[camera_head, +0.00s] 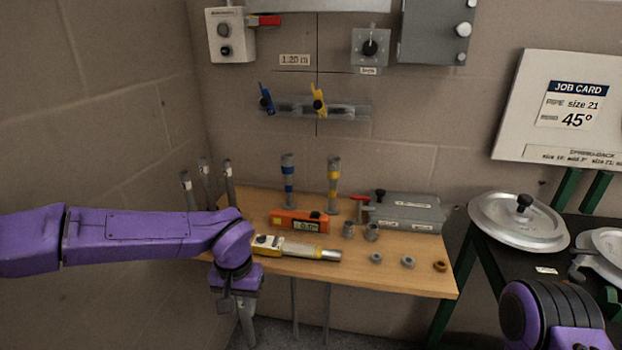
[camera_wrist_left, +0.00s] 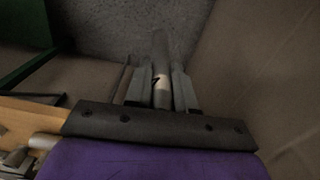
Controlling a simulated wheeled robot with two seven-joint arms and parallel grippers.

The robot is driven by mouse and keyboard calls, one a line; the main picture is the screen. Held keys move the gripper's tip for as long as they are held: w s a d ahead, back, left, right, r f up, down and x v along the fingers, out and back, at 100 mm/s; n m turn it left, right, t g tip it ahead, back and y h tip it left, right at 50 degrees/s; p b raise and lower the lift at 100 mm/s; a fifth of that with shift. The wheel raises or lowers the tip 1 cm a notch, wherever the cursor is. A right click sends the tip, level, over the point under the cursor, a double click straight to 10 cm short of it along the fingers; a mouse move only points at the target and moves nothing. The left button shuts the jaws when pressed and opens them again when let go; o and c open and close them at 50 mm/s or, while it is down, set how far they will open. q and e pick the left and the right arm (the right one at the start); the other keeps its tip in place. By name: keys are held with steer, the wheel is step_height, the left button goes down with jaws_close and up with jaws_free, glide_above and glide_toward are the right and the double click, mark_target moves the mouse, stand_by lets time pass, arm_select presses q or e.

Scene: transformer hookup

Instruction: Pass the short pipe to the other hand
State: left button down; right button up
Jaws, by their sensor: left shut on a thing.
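My left gripper (camera_head: 243,302) hangs below the front left of the wooden table, pointing down. In the left wrist view, its two fingers (camera_wrist_left: 160,92) are shut on a grey pipe with a pale band and a dark mark, which I take for the short pipe (camera_wrist_left: 160,50). The pipe sticks out past the fingertips towards the floor. In the head view its lower part (camera_head: 247,332) shows under the gripper. Part of my right arm shows at the lower right of the head view, but its gripper is out of view.
The wooden table (camera_head: 400,277) carries an orange level (camera_head: 300,221), a yellow-and-silver tool (camera_head: 297,249), several small fittings and a grey case (camera_head: 406,212). Upright pipes (camera_head: 229,184) stand at its back left. A dark bench with a round metal lid (camera_head: 518,232) stands at right.

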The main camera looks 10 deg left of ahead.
steer(key=shift+o, duration=1)
steer(key=shift+s, duration=0.1)
steer(key=w+a+r+m+t+y, duration=0.2)
steer(key=w+a+y, duration=0.1)
steer(key=a, duration=0.5)
steer(key=w+a+r+m+t+y, duration=0.2)
steer(key=w+a, duration=0.1)
steer(key=a, duration=0.5)
steer(key=w+a+r+m+t+y, duration=0.1)
steer(key=w+a+r+y, duration=0.15)
steer(key=a, duration=0.65)
steer(key=w+a+r+m+t+y, duration=0.1)
steer(key=w+a+r+m+t, duration=0.25)
steer(key=r+m, duration=0.5)
steer(key=w+a+r+m+t+y, duration=0.15)
steer(key=w+r+m+t, duration=0.4)
steer(key=m, duration=0.65)
arm_select(q)
steer(key=d+r+m, duration=0.2)
steer(key=d, duration=1.4)
steer(key=shift+d+r, duration=0.2)
steer(key=shift+r, duration=0.2)
arm_select(e)
steer(key=x, duration=1.1)
steer(key=shift+w+a+h, duration=0.25)
steer(key=shift+a+h, duration=0.15)
steer(key=shift+r, duration=0.15)
